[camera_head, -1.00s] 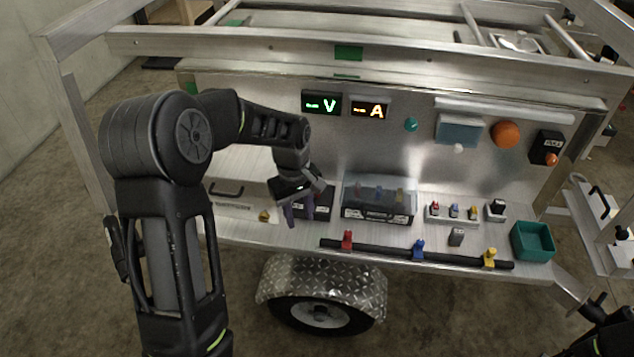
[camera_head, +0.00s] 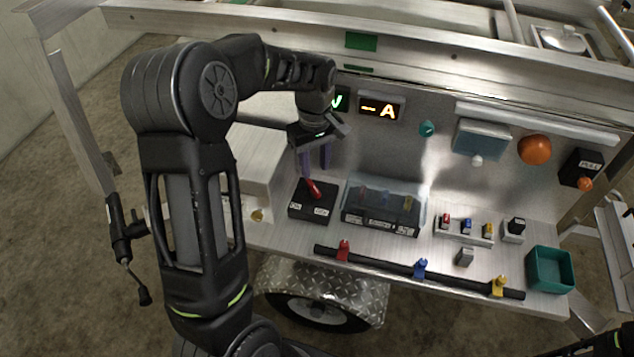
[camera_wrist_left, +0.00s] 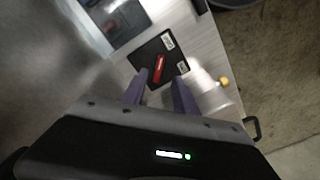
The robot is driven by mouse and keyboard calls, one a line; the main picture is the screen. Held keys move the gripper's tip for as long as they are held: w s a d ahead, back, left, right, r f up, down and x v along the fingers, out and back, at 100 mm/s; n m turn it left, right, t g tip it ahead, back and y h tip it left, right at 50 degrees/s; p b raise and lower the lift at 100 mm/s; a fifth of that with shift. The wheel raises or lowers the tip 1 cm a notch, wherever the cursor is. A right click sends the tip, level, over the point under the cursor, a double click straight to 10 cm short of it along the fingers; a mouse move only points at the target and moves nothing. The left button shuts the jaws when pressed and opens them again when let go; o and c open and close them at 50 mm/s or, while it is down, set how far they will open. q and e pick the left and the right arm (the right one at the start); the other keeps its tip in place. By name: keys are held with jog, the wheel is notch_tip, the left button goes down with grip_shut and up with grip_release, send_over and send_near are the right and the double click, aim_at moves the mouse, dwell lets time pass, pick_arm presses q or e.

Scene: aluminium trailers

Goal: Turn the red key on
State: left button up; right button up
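The red key (camera_head: 313,188) stands on a black switch box (camera_head: 311,211) with white labels, on the trailer's shelf. The key also shows in the left wrist view (camera_wrist_left: 160,68), on its black box (camera_wrist_left: 168,50). My left gripper (camera_head: 315,168) is open and empty, with its two purple fingers pointing down just above the key. In the left wrist view the open fingers (camera_wrist_left: 160,92) are apart, and the key lies just beyond their tips, roughly between them. I cannot tell whether a finger touches it. My right gripper is not clearly in view.
A clear-covered box (camera_head: 383,207) stands just right of the switch box. A light metal case (camera_head: 255,160) is on its left. A black bar (camera_head: 385,264) with coloured clips runs along the front edge. A teal bin (camera_head: 551,269) stands at the right.

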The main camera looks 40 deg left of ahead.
aim_at(315, 189)
pick_arm(q)
jog(key=shift+f+p, duration=0.3)
jog(key=shift+f, duration=3.65)
jog(key=shift+c, duration=0.3)
grip_shut()
